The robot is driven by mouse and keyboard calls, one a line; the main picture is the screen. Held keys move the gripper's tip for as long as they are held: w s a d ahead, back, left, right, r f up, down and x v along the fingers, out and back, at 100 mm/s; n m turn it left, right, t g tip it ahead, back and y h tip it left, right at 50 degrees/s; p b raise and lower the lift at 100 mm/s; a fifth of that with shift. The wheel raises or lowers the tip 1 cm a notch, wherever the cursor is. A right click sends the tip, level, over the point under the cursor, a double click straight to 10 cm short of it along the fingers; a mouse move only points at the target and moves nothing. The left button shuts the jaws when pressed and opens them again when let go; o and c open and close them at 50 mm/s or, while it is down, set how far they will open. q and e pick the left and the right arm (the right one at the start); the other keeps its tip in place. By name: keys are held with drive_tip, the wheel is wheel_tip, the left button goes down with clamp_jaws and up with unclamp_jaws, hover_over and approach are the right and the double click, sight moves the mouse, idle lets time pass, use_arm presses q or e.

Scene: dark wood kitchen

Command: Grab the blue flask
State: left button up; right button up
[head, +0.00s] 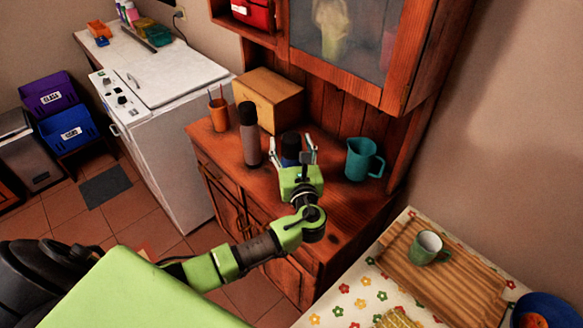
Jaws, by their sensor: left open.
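The blue flask (290,152) stands upright on the dark wood cabinet top, with a dark cap on top. My left gripper (292,147) is open, with one finger to the left of the flask and the other to its right in the picture. I cannot tell whether the fingers touch it. The gripper body hides the lower part of the flask. My right gripper is not in view.
A grey flask with a black cap (250,138) stands just left of my gripper. A teal pitcher (360,160) is to the right, a wooden box (268,95) behind, and an orange pencil cup (219,114) at the far left. A glass-door cabinet (345,40) hangs above.

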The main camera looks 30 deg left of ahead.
use_arm(q)
drive_tip(key=shift+s+d, duration=0.1)
drive_tip(key=c, duration=1.7)
drive_tip(key=shift+r, duration=0.1)
clamp_jaws()
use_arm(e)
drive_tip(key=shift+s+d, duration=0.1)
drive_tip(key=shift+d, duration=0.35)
use_arm(q)
drive_tip(key=shift+r, duration=0.1)
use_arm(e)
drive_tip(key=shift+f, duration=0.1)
